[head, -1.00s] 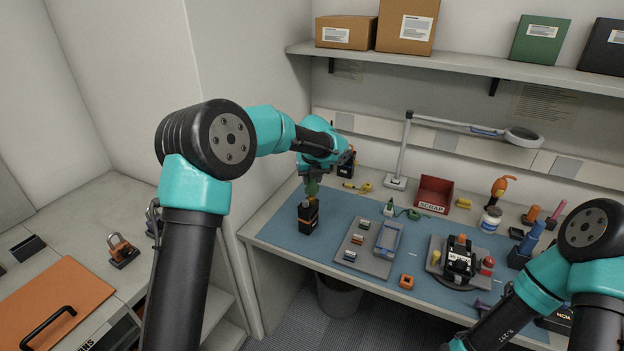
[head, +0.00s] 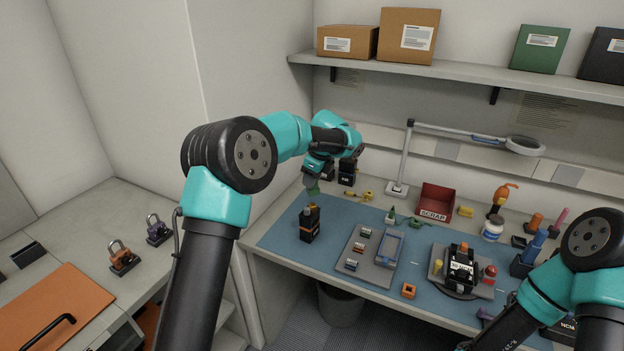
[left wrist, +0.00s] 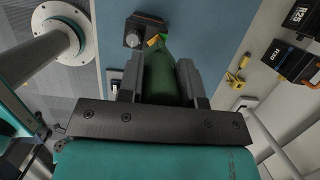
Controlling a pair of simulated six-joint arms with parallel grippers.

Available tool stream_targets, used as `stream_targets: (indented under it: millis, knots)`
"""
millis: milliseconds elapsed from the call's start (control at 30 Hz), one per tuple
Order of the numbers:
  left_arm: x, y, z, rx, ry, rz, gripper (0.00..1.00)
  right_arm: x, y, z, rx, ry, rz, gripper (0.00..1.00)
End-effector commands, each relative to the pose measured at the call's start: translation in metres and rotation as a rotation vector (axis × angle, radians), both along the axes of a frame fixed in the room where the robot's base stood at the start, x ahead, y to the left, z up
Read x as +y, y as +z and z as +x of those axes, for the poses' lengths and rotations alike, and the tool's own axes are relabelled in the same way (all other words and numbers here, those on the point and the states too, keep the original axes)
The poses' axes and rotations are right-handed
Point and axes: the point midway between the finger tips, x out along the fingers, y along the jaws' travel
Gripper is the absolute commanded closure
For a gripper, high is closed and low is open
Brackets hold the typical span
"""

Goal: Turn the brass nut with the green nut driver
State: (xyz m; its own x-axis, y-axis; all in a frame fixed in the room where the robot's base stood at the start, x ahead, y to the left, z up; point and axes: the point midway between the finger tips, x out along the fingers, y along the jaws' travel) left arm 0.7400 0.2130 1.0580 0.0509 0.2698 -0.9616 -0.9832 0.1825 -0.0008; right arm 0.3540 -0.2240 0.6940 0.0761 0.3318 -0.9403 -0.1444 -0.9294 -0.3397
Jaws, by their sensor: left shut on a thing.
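My left gripper (head: 314,184) is shut on the green nut driver (head: 313,191), held by its handle, just above and behind a black radio. The green handle also fills the space between the fingers in the left wrist view (left wrist: 165,75). The black radio (head: 309,226), with an orange stripe, stands upright on the blue mat. In the left wrist view its top shows a grey knob (left wrist: 133,38), and a small yellow-orange patch lies by the driver's far end. I cannot make out the brass nut for certain. My right gripper is out of view.
A grey tray (head: 349,268) with small parts lies right of the radio. More black radios (head: 347,173) and a yellow item (head: 368,196) stand behind. A red scrap bin (head: 436,199), a lamp (head: 397,188) and a black fixture (head: 461,270) are farther right.

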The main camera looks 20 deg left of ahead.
Motion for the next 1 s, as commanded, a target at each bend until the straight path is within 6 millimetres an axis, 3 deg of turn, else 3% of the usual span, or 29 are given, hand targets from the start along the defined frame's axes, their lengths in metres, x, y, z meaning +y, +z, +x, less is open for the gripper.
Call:
stream_targets:
  millis: [367,1000]
  knots:
    - [0.000,-0.004,0.000,0.001,-0.003,0.000,1.00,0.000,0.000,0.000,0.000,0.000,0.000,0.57]
    - [0.000,-0.039,0.000,0.000,-0.003,0.000,1.00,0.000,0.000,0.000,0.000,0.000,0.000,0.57]
